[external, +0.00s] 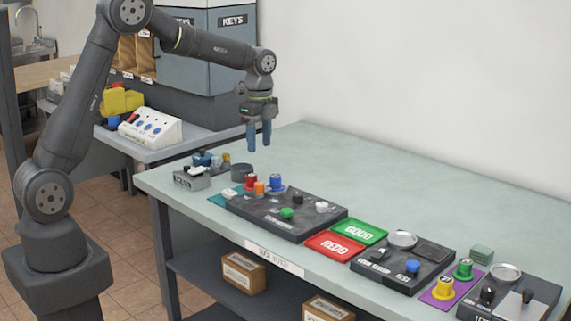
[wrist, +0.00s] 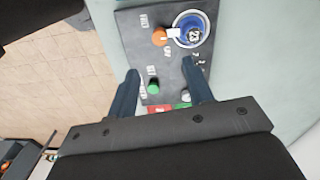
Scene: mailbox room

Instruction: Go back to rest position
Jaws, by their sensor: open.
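My gripper (external: 259,136) hangs from the arm above the back left part of the table (external: 400,178), fingers pointing down, open and empty. In the wrist view its two dark fingers (wrist: 162,90) stand apart, with a dark control panel (wrist: 152,22) below and beyond them. The panel (external: 262,215) also shows in the external view, lower than the gripper and to its right. It bears a green knob (external: 286,212) and a blue-topped round piece (external: 276,183). Nothing touches the fingers.
Red (external: 335,245) and green (external: 359,231) trays lie mid-table. A second panel (external: 402,262) and a purple mat (external: 440,292) are at the right. A grey box (external: 191,178) stands at the left edge. The table's back is clear. A side counter (external: 165,147) holds a white button box (external: 150,130).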

